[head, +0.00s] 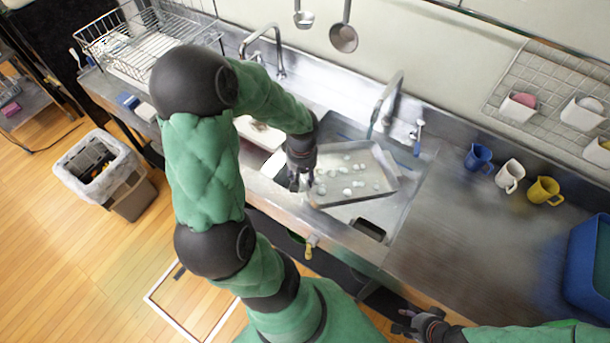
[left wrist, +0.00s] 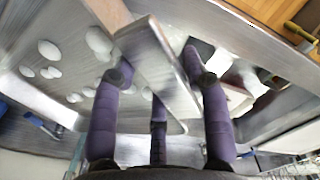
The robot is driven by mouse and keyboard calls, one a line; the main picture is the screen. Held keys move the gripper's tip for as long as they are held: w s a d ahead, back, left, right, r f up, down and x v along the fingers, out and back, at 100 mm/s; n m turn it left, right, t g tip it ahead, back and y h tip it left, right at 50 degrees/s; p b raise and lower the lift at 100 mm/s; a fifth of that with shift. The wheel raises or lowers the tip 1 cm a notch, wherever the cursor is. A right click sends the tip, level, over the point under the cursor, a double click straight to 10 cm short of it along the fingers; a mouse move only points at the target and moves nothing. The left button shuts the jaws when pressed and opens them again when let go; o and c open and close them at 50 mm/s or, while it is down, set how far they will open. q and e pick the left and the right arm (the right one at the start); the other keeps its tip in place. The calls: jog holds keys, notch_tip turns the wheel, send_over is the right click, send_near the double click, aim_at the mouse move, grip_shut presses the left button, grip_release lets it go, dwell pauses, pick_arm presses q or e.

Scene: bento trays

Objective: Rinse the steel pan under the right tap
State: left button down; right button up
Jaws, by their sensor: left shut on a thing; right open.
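The steel pan (head: 385,163) is a shallow rectangular tray with several white blobs on its inner floor. It is over the right sink basin (head: 400,205), slightly tilted. My left gripper (head: 301,181) is shut on the pan's left wall. In the left wrist view its purple fingers (left wrist: 158,85) straddle the pan wall (left wrist: 150,50). The right tap (head: 385,100) stands behind the pan, its spout end near the pan's back edge. I see no clear water stream. My right gripper (head: 412,322) is open and empty at the bottom, in front of the counter.
The left tap (head: 267,42) and left basin lie partly behind my left arm. A blue mug (head: 479,157), white mug (head: 509,176) and yellow mug (head: 545,191) stand right of the sink, with a blue crate (head: 583,255) beyond. The steel counter (head: 460,235) between is clear.

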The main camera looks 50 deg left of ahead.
pick_arm(q)
jog(key=shift+w+a+f+p, duration=0.15)
jog(key=shift+w+a+f, duration=0.15)
jog(key=shift+w+a, duration=0.75)
jog(key=shift+w+a+f+p, duration=0.1)
jog(key=shift+w+a+f, duration=0.15)
jog(key=shift+w+a, duration=0.85)
jog(key=shift+w+a+f+p, duration=0.15)
jog(key=shift+w+a+f, duration=0.15)
jog(key=shift+w+a, duration=0.75)
jog(key=shift+w+a+f+b, duration=0.2)
jog(key=shift+w+a+b, duration=0.05)
jog(key=shift+w+a, duration=0.45)
jog(key=shift+w+a+f+b, duration=0.2)
jog(key=shift+w+a, duration=0.4)
jog(key=shift+w, duration=0.15)
jog(key=shift+s+d+b, duration=0.75)
jog(key=shift+s+d, duration=2.05)
jog(key=shift+s, duration=0.1)
